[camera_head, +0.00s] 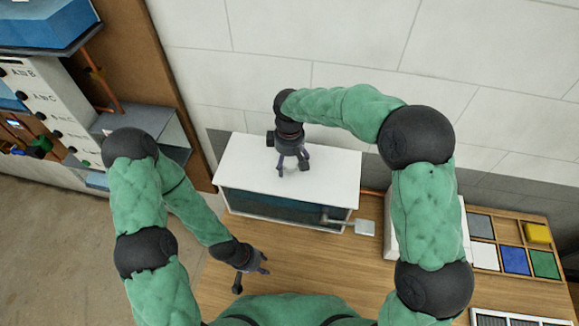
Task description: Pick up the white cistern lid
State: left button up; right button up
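The white cistern lid (333,172) lies flat on top of a dark, glassy-fronted cistern (268,207) against the tiled wall. My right gripper (292,167) points down over the middle of the lid, fingers apart and nothing visible between them. I cannot tell whether its fingertips touch the lid. My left gripper (252,276) is open and empty, low over the wooden surface in front of the cistern's left part.
A lever with a pale square paddle (364,227) sticks out at the cistern's front right. A wooden tray with coloured compartments (515,260) lies at the right. The wooden worktop (300,262) is clear in front of the cistern. Shelves and a cabinet (45,110) stand left.

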grip_shut()
